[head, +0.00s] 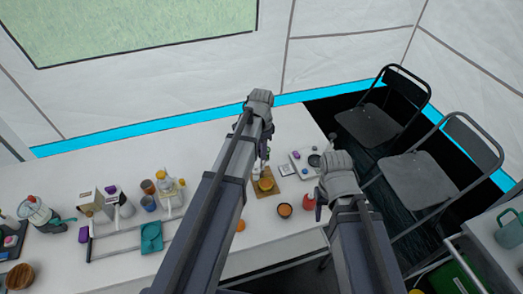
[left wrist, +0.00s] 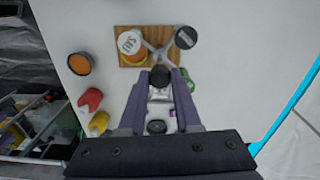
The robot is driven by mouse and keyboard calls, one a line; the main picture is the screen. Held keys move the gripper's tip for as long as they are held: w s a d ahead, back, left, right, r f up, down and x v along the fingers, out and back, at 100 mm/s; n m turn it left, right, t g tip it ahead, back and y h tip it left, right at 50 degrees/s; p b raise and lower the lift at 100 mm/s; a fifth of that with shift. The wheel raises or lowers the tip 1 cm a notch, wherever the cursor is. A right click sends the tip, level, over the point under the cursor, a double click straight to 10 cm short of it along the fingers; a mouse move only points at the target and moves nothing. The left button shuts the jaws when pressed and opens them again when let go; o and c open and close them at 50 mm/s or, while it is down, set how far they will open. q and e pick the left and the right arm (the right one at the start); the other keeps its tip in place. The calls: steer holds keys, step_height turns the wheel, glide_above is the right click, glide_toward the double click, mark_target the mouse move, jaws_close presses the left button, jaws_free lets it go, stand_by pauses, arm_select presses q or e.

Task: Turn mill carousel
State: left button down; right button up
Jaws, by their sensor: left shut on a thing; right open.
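The mill carousel is a cross-shaped grey rack (left wrist: 155,52) on a square wooden board (left wrist: 131,58). A jar with a white lid marked SALT (left wrist: 130,42) and a black-topped mill (left wrist: 185,38) sit at its far arms. In the left wrist view my left gripper (left wrist: 160,80) is shut on a dark-topped mill (left wrist: 160,74) at the near arm. In the head view the board (head: 273,190) lies below my left gripper (head: 264,156), whose arm partly covers the carousel. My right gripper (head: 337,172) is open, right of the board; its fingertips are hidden.
An orange-filled bowl (head: 284,210) and a red item (head: 309,203) stand right of the board. A grey tray (head: 300,166) lies behind them. Jars and a teal cloth (head: 151,238) occupy the left table. Folding chairs (head: 369,122) stand at the right.

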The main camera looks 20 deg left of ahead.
arm_select(q)
steer(key=n, duration=0.3)
steer(key=shift+n, duration=2.2)
steer(key=c, duration=0.6)
jaws_free()
steer(key=shift+r, duration=0.15)
step_height(320, 180, up, 8)
steer(key=p, duration=0.8)
steer(key=shift+f, duration=0.2)
